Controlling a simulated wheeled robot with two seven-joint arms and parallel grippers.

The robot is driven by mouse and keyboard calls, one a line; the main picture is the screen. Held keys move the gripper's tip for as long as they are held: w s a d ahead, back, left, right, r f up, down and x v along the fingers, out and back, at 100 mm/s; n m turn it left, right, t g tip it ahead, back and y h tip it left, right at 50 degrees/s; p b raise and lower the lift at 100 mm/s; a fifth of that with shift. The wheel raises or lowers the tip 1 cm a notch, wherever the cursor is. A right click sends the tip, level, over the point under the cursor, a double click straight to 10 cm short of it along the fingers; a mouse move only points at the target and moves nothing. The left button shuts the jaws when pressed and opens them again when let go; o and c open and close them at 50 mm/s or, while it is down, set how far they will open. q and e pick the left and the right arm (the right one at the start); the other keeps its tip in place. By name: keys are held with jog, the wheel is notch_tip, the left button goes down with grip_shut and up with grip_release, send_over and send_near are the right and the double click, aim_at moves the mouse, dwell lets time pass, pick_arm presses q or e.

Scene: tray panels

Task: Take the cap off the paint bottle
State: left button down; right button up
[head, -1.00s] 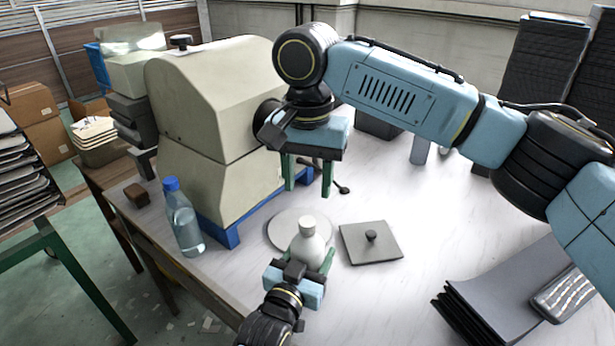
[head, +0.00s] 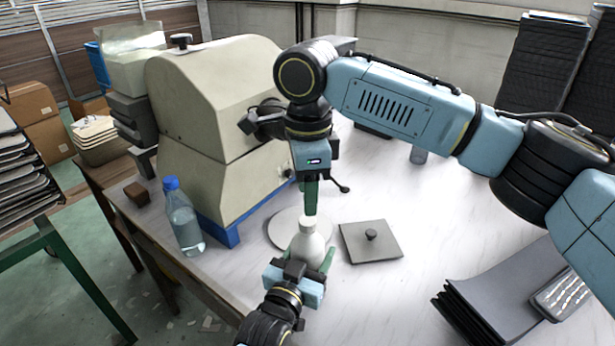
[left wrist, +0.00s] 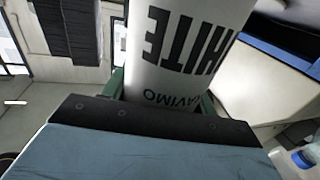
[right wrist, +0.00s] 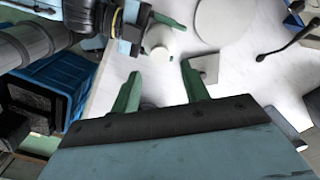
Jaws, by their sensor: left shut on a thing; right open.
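The white paint bottle (head: 307,247) stands upright near the table's front edge, with its white cap (head: 307,222) on top. My left gripper (head: 299,265) is shut around the bottle's body from the front. In the left wrist view the bottle (left wrist: 182,50) fills the space between the fingers and shows upside-down black lettering. My right gripper (head: 311,212) points down just above the cap, its fingers seen edge-on. In the right wrist view its fingers (right wrist: 157,76) are open and empty, and the cap (right wrist: 160,52) lies just beyond the space between them.
A round grey disc (head: 285,232) lies behind the bottle. A square grey lid with a knob (head: 385,250) lies to its right. A clear bottle with a blue cap (head: 184,222) and a large beige machine (head: 205,100) stand left. Dark panels (head: 490,305) lie at the front right.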

aim_at(308, 220)
notch_tip(308, 220, down, 6)
jog(key=shift+r, duration=0.1)
jog(key=shift+c, duration=0.2)
